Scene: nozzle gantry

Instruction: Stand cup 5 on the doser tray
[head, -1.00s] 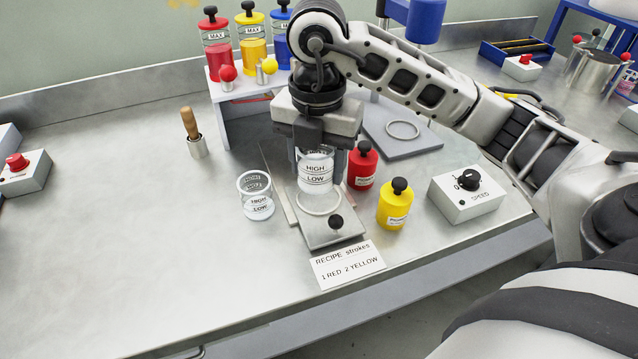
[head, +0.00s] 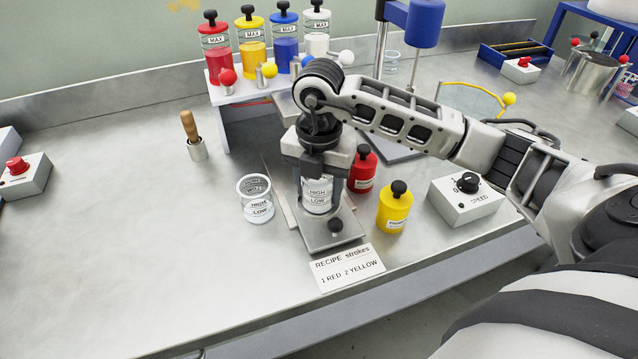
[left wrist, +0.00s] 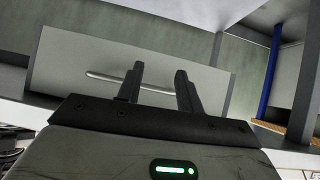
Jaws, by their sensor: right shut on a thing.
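A clear cup (head: 317,199) marked HIGH and LOW is held upright in my right gripper (head: 317,178), whose jaws are shut on it. It is over the ring area of a grey sliding tray with a black knob (head: 331,238), which I take for the doser tray. The cup's base looks at or very near the tray's surface, but contact is hard to tell. No cup number is readable. A second clear cup (head: 256,207) stands on the table left of the tray. In the left wrist view my left gripper (left wrist: 160,70) is open and empty.
A red bottle (head: 362,170) and a yellow bottle (head: 395,208) stand close right of the tray. A speed box (head: 467,203) is farther right, a recipe card (head: 347,268) in front. The dispenser rack (head: 240,91) stands behind.

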